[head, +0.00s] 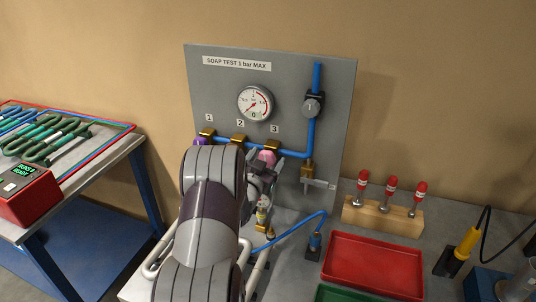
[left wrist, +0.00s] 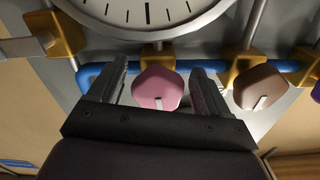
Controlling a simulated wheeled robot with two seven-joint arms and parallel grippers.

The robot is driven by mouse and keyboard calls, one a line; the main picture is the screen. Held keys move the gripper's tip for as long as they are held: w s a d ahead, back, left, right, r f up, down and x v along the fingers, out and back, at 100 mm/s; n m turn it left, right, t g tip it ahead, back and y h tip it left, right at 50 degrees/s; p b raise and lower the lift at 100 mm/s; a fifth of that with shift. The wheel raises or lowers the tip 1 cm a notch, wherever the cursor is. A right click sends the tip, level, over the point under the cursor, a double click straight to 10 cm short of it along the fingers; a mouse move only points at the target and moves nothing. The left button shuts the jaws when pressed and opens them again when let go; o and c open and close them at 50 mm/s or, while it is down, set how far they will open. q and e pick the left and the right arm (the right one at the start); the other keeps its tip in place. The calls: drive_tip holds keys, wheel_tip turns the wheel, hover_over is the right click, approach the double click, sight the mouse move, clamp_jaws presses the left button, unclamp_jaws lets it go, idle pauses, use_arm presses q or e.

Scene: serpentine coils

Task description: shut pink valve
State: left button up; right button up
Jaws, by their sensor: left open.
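The pink valve knob (left wrist: 157,85) sits below a brass fitting (left wrist: 158,57) on the blue pipe in the left wrist view. A short white mark on it points nearly straight down there. In the head view the pink knob (head: 268,156) is under label 3, partly covered by my gripper. My left gripper (head: 264,172) is open, its fingers on both sides of the pink knob in the left wrist view (left wrist: 160,72). I see gaps beside the knob, but contact in depth cannot be told. My right gripper is not in view.
A brown knob (left wrist: 262,88) is close beside the right finger. A purple knob (head: 199,142) is under label 1. The gauge (head: 255,103) is above the pipe. A lever valve (head: 318,183), a red tray (head: 372,264) and a wooden block (head: 383,217) are to the right.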

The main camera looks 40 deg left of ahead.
use_arm(q)
drive_tip(key=shift+w+a, duration=0.15)
drive_tip(key=shift+w, duration=0.45)
drive_tip(key=c, duration=1)
drive_tip(key=shift+o, duration=0.2)
drive_tip(key=shift+f+m+b, duration=0.3)
drive_tip(key=shift+m+b, duration=0.2)
drive_tip(key=shift+b, duration=0.45)
drive_tip(key=shift+r, duration=0.3)
drive_tip(key=o, duration=1)
drive_tip(key=shift+c, duration=0.2)
